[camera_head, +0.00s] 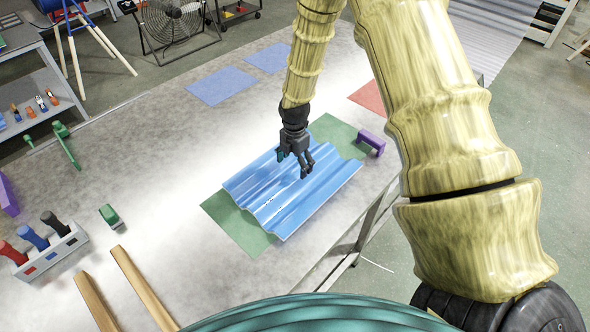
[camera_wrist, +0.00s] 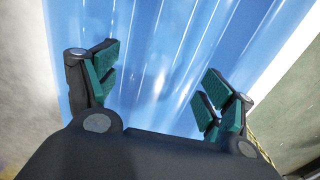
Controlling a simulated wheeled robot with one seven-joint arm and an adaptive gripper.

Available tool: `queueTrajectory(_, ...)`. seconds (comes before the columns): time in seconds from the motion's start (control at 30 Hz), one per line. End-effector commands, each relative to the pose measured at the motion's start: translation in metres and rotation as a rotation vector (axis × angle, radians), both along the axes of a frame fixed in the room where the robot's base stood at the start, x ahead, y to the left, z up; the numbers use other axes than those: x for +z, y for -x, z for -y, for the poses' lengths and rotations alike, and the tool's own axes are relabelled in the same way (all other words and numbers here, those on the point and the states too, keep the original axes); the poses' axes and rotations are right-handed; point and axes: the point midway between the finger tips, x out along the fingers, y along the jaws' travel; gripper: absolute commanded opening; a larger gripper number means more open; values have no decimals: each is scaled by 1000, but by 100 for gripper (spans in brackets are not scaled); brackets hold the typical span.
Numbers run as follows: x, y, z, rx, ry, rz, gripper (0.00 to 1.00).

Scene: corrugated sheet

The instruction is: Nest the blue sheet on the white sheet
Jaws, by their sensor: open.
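The blue corrugated sheet (camera_head: 270,205) lies on the grey table, over a green mat (camera_head: 238,222) that shows at two of its ends. It fills much of the wrist view (camera_wrist: 155,40), with its ridges running away from the fingers. My gripper (camera_head: 294,167) points down over the upper middle part of the blue sheet. In the wrist view its two green-padded fingers (camera_wrist: 160,75) stand wide apart with only blue sheet seen between them. I cannot tell whether the fingers touch it. I cannot make out a white sheet under the blue one.
A purple bracket (camera_head: 371,142) stands right of the blue sheet. Blue mats (camera_head: 221,86) and a red mat (camera_head: 369,98) lie farther back. A pale ribbed surface (camera_head: 490,38) is at top right.

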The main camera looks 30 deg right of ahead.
Motion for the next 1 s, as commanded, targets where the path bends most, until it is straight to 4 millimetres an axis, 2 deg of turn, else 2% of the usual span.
queueTrajectory(0.2,36,-1,0,-1,-1,3,82)
queueTrajectory(0.5,67,0,0,-1,-1,1,82)
queueTrajectory(1.0,73,0,0,0,0,0,82)
